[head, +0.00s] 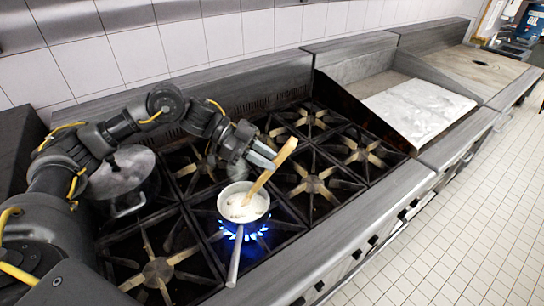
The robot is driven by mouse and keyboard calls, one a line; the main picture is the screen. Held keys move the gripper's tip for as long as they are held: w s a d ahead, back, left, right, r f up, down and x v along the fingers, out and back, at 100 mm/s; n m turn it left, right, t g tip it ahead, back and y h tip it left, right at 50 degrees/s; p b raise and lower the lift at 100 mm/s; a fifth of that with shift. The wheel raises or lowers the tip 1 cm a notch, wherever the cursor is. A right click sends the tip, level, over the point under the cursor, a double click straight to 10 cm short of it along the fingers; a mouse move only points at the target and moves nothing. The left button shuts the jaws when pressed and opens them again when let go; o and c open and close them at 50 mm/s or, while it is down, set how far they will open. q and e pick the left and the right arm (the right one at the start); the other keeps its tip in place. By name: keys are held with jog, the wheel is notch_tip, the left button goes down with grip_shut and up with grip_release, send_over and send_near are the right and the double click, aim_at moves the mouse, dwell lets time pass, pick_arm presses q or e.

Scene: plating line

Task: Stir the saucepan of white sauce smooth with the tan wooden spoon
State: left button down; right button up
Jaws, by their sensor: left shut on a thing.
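The saucepan (222,211) stands on a burner lit with a blue flame, its handle (234,255) pointing toward the front edge of the stove. White sauce (240,211) with some darker specks shows inside it. My left gripper (270,158) is above and slightly right of the saucepan, shut on the tan wooden spoon (282,155). The spoon is tilted, its upper end to the upper right and its lower end inside the saucepan. The spoon's tip is not clear in the sauce. My right gripper is not in view.
Several unlit burners (312,184) surround the saucepan. A griddle (418,108) is to the right of the burners. The tiled floor (470,215) in front is clear.

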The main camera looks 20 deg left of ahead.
pick_arm(q)
jog(key=shift+s+a+f+b, duration=0.1)
jog(key=shift+a+f+b, duration=0.35)
jog(key=shift+f, duration=0.4)
jog(key=shift+a+f+b, duration=0.4)
jog(key=shift+f, duration=0.45)
jog(key=shift+s+a+f+b, duration=0.1)
jog(key=shift+a+f+b, duration=0.35)
jog(key=shift+f, duration=0.4)
jog(key=shift+d, duration=0.1)
